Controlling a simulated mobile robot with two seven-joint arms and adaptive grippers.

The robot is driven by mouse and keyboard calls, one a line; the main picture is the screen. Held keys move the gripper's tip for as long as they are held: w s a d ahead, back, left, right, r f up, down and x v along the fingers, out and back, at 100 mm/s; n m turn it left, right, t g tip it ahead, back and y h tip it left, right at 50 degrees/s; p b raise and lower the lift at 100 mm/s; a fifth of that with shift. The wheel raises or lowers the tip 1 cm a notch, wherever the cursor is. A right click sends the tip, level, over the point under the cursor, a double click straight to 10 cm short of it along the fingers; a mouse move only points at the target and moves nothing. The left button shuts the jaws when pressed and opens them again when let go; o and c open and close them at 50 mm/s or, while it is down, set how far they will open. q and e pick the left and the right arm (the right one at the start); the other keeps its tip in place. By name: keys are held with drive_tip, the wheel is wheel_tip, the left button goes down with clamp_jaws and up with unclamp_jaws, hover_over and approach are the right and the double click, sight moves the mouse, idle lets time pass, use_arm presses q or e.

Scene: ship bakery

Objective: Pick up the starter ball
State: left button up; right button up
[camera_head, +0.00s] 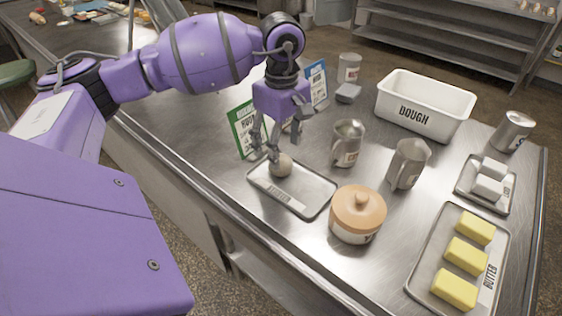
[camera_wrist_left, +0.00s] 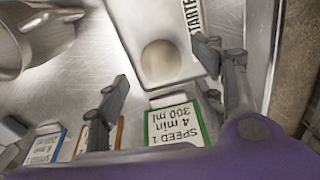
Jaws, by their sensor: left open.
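The starter ball (camera_head: 281,165) is a pale round lump of dough on a small metal tray (camera_head: 309,192) labelled as starter. In the left wrist view the ball (camera_wrist_left: 161,61) lies near the tray's end, beyond my fingertips. My left gripper (camera_head: 273,148) points down just above the ball and its fingers are spread. In the left wrist view the fingers of my left gripper (camera_wrist_left: 165,63) are apart with nothing between them. I cannot tell from these frames whether a finger touches the ball. My right gripper is not in view.
Metal jugs (camera_head: 347,143) (camera_head: 407,164), a lidded crock (camera_head: 357,213), a white dough bin (camera_head: 424,105) and a butter tray (camera_head: 428,263) stand to the right.

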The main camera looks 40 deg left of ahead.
use_arm(q)
drive_tip(key=f, duration=0.3)
drive_tip(key=shift+w+f+p, duration=0.2)
drive_tip(key=shift+f+p, duration=0.15)
drive_tip(key=shift+f, duration=0.3)
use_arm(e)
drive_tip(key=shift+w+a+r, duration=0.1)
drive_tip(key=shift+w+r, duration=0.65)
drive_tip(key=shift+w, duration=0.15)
use_arm(q)
drive_tip(key=c, duration=1.2)
